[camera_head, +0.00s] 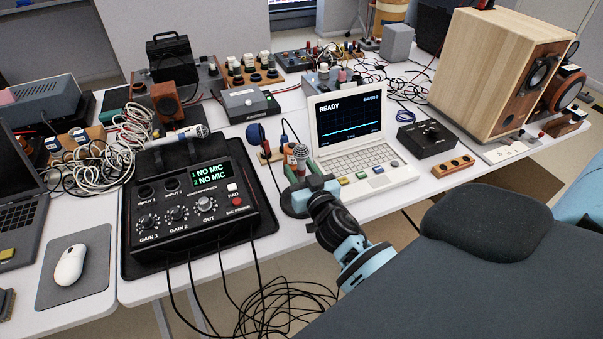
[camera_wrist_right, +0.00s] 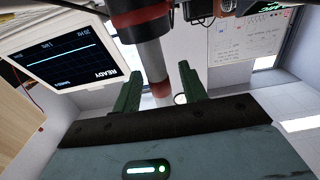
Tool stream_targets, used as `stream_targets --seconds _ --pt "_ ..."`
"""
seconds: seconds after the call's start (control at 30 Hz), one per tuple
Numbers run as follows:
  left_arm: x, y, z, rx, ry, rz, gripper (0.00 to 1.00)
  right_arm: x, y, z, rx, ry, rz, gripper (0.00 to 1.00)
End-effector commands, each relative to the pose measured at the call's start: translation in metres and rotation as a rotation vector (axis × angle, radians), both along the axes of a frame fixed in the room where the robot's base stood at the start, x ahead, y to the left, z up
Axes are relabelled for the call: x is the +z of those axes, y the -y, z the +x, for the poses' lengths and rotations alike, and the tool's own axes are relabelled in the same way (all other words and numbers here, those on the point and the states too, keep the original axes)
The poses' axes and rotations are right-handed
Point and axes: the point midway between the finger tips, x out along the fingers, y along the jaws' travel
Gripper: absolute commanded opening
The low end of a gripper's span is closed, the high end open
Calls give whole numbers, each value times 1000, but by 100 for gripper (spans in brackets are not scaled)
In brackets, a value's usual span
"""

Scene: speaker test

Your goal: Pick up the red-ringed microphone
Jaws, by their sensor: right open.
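The microphone (camera_head: 301,152) stands upright at the front of the table, its grey head showing just left of the laptop-like screen unit. In the right wrist view, which is turned upside down, its grey shaft (camera_wrist_right: 152,58) shows with a reddish band low in the picture. My right gripper (camera_head: 303,168) is open, with its green fingers on either side of the microphone. The right wrist view also shows the fingers (camera_wrist_right: 160,88) flanking the shaft, with a gap visible on the right. The microphone's lower part is hidden by my gripper in the head view. My left gripper is not in view.
The screen unit (camera_head: 375,163) reading READY stands close right of my gripper. A black mixer (camera_head: 150,222) reading NO MIC is at left. Another microphone (camera_head: 180,137) lies behind it. A blue-headed microphone (camera_head: 255,134) stands close by. A wooden speaker (camera_head: 480,70) is at right.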

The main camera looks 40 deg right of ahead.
Motion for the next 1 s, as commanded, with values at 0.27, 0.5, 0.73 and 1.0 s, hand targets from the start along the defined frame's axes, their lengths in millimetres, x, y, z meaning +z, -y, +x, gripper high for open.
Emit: stream_targets --seconds 0.27,0.5,0.73,1.0 --pt "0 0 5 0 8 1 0 -1 0 0 0 -1 0 25" --pt "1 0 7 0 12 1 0 -1 0 -1 0 -1 0 0" --pt "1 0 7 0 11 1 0 1 0 0 0 1 0 0" --pt "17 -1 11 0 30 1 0 38 0 0 1 9 -3 0"
